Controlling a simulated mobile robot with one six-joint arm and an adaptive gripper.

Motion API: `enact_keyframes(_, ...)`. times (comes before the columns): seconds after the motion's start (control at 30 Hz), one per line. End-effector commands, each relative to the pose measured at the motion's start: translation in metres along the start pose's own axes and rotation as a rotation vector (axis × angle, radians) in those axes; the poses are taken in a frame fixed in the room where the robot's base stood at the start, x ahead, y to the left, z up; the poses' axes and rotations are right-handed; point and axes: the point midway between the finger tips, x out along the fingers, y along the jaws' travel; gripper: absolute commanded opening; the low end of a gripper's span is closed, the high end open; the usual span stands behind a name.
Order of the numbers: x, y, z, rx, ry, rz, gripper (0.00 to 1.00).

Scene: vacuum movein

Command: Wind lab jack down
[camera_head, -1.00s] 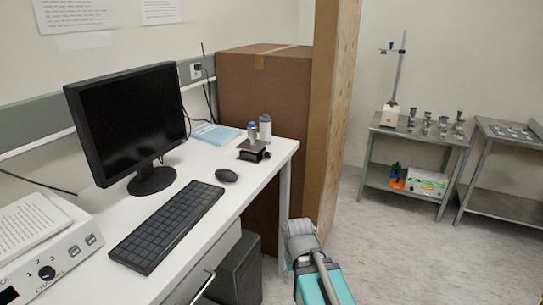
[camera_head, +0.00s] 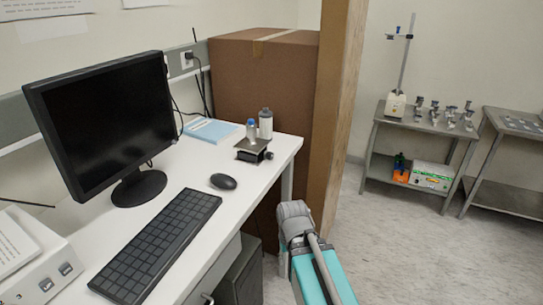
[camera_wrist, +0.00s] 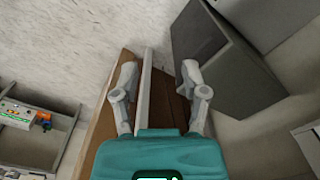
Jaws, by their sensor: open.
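The lab jack (camera_head: 254,149) is a small dark stand near the far right corner of the white desk in the head view. A dark knob (camera_head: 268,155) shows on its right side. The jack is not seen in the wrist view.
The desk (camera_head: 194,225) carries a monitor (camera_head: 101,121), keyboard (camera_head: 158,245), mouse (camera_head: 223,182) and blue booklet (camera_head: 209,130). A large cardboard box (camera_head: 262,84) and a tall wooden panel (camera_head: 337,110) stand behind the desk end. A dark box (camera_wrist: 219,58) is near my gripper. Open floor lies right.

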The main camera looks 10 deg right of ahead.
Motion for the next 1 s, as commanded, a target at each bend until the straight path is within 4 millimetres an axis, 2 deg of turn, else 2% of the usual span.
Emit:
enact_keyframes(0.2, 0.000, 0.000, 0.000, 0.000, 0.000, 0.000, 0.59)
enact_keyframes(0.3, 0.000, 0.000, -0.001, 0.004, 0.000, -0.003, 0.76)
enact_keyframes(0.57, -0.001, -0.004, -0.015, 0.132, 0.010, -0.100, 0.76)
enact_keyframes(0.77, -0.008, -0.009, -0.043, 0.391, 0.007, -0.302, 0.76)
enact_keyframes(1.0, -0.034, -0.007, -0.091, 0.802, -0.065, -0.640, 0.76)
